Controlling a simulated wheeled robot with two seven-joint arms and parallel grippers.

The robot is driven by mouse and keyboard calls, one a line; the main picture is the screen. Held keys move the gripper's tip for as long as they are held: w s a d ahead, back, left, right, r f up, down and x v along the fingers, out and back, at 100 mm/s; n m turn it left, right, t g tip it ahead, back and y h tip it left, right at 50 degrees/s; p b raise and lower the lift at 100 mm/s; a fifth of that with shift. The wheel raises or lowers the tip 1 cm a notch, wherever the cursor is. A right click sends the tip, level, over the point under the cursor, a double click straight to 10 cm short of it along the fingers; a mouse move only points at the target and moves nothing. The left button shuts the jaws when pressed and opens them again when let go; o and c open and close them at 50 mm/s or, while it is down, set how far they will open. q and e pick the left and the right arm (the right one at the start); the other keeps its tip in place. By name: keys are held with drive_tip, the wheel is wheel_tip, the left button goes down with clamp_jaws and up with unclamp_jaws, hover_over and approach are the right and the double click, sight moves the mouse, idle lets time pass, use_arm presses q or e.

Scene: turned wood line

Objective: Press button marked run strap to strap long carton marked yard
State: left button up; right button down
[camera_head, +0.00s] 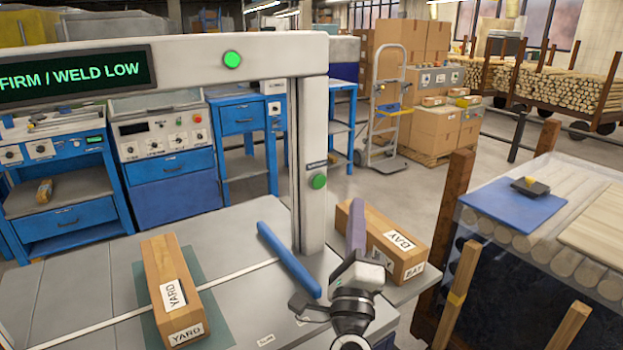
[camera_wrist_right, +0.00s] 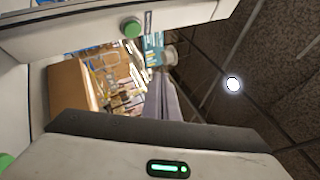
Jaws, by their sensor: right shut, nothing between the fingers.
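The long carton marked YARD (camera_head: 166,270) lies on a dark green mat on the grey table, left of the strapping machine's arch. A pale strap (camera_head: 240,272) runs across the table at the carton. One green button (camera_head: 319,182) is on the arch's post, beside a small label too small to read. Another green button (camera_head: 232,60) is on the top beam. My right gripper (camera_head: 356,208) is shut and empty, pointing up right of the post and apart from its button. In the right wrist view its fingers (camera_wrist_right: 162,90) show below a green button (camera_wrist_right: 131,28). My left gripper is not in view.
A display (camera_head: 70,77) on the beam reads "FIRM / WELD LOW", cut off at left. A carton marked BAY (camera_head: 380,237) lies right of the post, close behind my right gripper. A blue bar (camera_head: 289,260) lies left of my right arm.

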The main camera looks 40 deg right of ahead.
drive_tip(key=b, duration=0.2)
approach(319, 182)
drive_tip(key=w+d+r, duration=0.2)
drive_tip(key=d+r, duration=0.1)
drive_tip(key=d, duration=0.2)
drive_tip(key=shift+s+d+r, duration=0.1)
drive_tip(key=shift+s+d, duration=0.1)
idle(0.5)
idle(1.3)
drive_tip(key=shift+w, duration=0.45)
